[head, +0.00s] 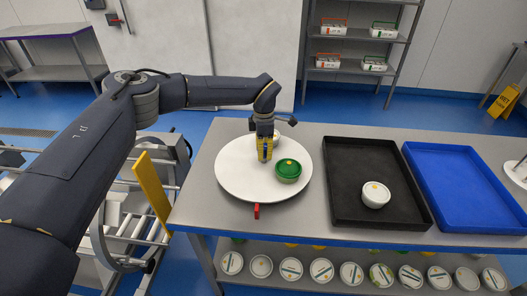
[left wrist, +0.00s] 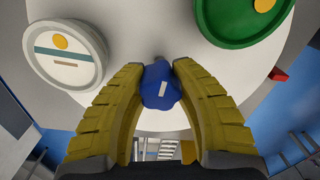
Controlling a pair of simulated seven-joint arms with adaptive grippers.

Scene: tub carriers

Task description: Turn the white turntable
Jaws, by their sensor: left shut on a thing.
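The white turntable (head: 235,180) is a round disc on the grey table. A green-lidded tub (head: 288,170) stands on its right part. A white-lidded tub (head: 277,136) stands near its far edge, partly hidden by my gripper. My left gripper (head: 264,158) points down over the disc. In the left wrist view its yellow fingers (left wrist: 160,90) are shut on a blue knob (left wrist: 158,84) above the disc. The white tub (left wrist: 68,50) and green tub (left wrist: 238,15) show on either side, apart from the fingers. My right gripper is not in view.
A small red marker (head: 257,211) sits at the disc's near edge. To the right are a black tray (head: 345,160) holding a white tub (head: 376,194), and a blue tray (head: 460,180). Several tubs line the shelf below. A yellow bar (head: 153,195) stands left of the table.

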